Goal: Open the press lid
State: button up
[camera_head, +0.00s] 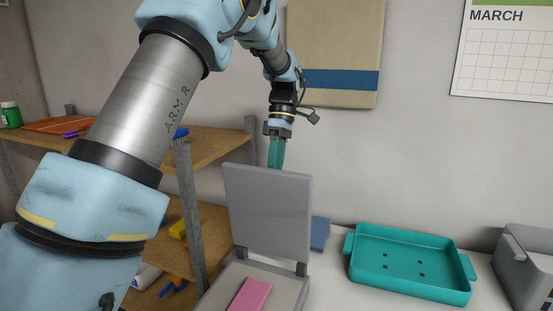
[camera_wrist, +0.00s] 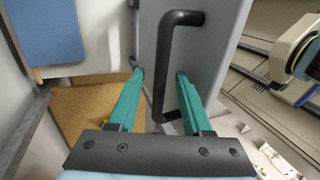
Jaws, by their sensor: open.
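The press lid (camera_head: 268,212) is a flat grey panel that stands raised, nearly upright, at the back of the grey press base (camera_head: 284,281). A pink block (camera_head: 250,295) lies on the base. My gripper (camera_head: 277,154) points down at the lid's top edge, and the lid hides its fingertips in the head view. In the wrist view, the lid (camera_wrist: 204,50) carries a black bar handle (camera_wrist: 163,65). My gripper's green fingers (camera_wrist: 160,76) are apart, one on each side of the handle as seen there. I cannot tell whether they touch it.
A teal tray (camera_head: 410,285) sits right of the press, with a grey box-shaped thing (camera_head: 525,265) at the far right. A small blue object (camera_head: 320,234) is partly hidden behind the lid. A wooden shelf (camera_head: 215,143) with a grey post stands at the left. The wall is close behind.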

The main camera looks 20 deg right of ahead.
jog(key=b+v, duration=0.2)
jog(key=v, duration=0.8)
dwell(0.3)
